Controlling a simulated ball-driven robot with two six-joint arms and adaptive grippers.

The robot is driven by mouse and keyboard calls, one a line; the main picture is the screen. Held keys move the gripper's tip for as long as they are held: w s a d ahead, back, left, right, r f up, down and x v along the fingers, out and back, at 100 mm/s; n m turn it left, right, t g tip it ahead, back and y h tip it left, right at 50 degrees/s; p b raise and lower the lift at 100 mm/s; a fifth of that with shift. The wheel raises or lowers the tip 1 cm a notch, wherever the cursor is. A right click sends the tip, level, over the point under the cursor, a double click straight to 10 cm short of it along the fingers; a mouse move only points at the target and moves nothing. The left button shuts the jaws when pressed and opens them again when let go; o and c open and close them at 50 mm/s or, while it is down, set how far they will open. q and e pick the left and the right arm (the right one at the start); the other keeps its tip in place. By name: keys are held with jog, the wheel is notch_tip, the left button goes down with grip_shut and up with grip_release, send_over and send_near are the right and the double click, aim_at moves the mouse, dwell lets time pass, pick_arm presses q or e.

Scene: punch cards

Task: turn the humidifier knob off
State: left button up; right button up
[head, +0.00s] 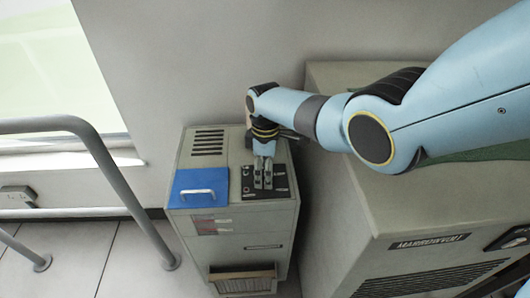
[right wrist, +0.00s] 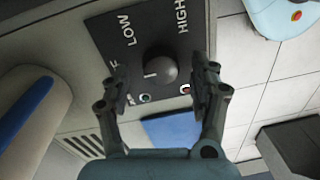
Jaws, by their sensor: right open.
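The humidifier (head: 245,238) is a beige cabinet with a black control panel (head: 283,182) on its top. In the right wrist view, the round dark grey knob (right wrist: 162,69) sits on the panel (right wrist: 110,50) with a short white mark on its left side. LOW and HIGH are printed above it; a third label at the left is mostly hidden by a finger. My right gripper (head: 264,178) is over the panel. In the right wrist view the gripper (right wrist: 158,88) is open, one finger on each side of the knob, with gaps visible. My left gripper is not in view.
A blue lid (head: 199,187) with a white handle lies left of the panel, and a vent (head: 208,142) is behind it. A larger beige cabinet (head: 345,210) stands close at the right. A grey rail (head: 120,185) is at the left, with open tiled floor around it.

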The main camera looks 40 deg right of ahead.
notch_tip(320, 180, up, 11)
jog(key=shift+w+d, duration=0.2)
jog(key=shift+f, duration=0.1)
dwell(0.5)
